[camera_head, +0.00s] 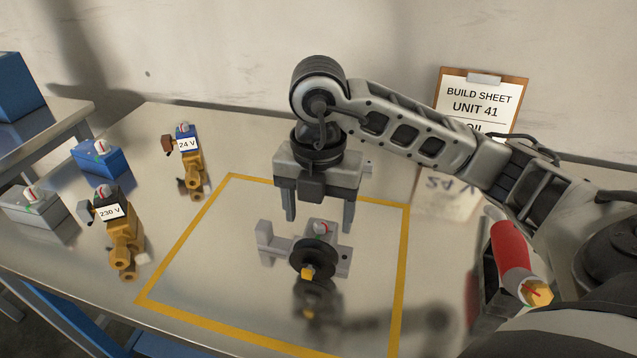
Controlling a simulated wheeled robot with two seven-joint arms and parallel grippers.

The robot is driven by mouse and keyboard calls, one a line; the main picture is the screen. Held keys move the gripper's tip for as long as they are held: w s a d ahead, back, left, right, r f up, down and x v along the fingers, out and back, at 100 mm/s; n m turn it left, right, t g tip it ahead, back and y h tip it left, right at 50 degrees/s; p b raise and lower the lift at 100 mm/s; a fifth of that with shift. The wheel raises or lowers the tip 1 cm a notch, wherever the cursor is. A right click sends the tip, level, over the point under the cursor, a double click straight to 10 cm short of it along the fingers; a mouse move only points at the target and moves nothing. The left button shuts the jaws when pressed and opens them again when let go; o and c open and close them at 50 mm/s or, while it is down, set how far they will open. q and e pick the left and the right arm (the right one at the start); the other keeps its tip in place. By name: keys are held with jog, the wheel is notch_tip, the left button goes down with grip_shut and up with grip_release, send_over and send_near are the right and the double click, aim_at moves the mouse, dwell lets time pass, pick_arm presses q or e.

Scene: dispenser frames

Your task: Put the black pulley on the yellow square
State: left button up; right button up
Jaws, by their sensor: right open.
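The black pulley (313,257) is a dark disc with a brass-coloured hub. It sits at the front of a grey bracket-like block (272,243) with a small red-and-white dial on top. Both stand inside the yellow square (180,318), a yellow outline on the shiny table. My right gripper (319,222) points down just above and behind the block, its two fingers open and spread either side of the dial. I cannot tell whether the fingers touch the block. My left gripper is not in view.
A 24 V valve (189,158), a 230 V valve (119,232), a blue block (98,158) and a grey block (34,209) stand left of the square. A red cylinder part (512,247) stands at the right. A build sheet (478,105) is at the back.

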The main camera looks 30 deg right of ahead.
notch_tip(320, 180, up, 6)
jog(key=p, duration=0.1)
jog(key=shift+r, duration=0.1)
dwell(0.5)
